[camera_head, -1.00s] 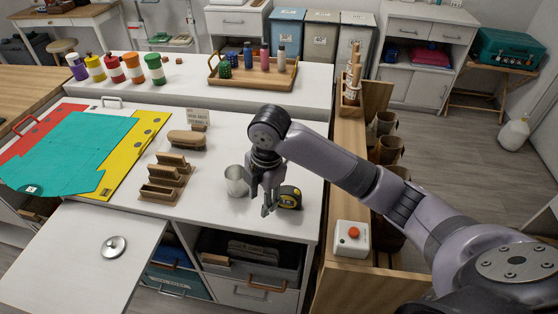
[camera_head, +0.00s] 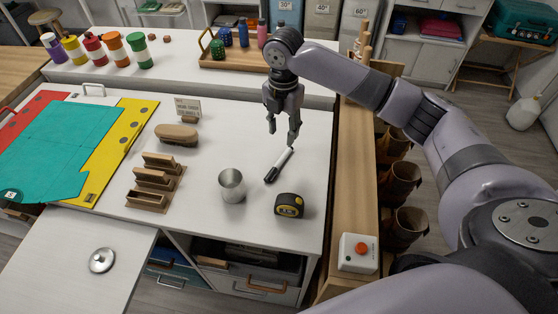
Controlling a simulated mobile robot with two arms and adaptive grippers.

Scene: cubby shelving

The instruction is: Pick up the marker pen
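The marker pen (camera_head: 279,165), black and white, lies on the white counter between a metal cup and my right gripper. It is slanted, with its black end toward the lower left and its other end toward the upper right. My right gripper (camera_head: 283,138) points down from above, near the pen's upper right end. Its fingers are apart with nothing seen between them. Whether the fingertips touch the pen cannot be told. My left gripper does not show.
The metal cup (camera_head: 232,185) stands left of the pen, and a yellow-black tape measure (camera_head: 289,205) lies in front. Wooden holders (camera_head: 155,180) and a brush (camera_head: 177,134) are further left. A wooden ledge with a red-button box (camera_head: 358,253) borders the counter's right side.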

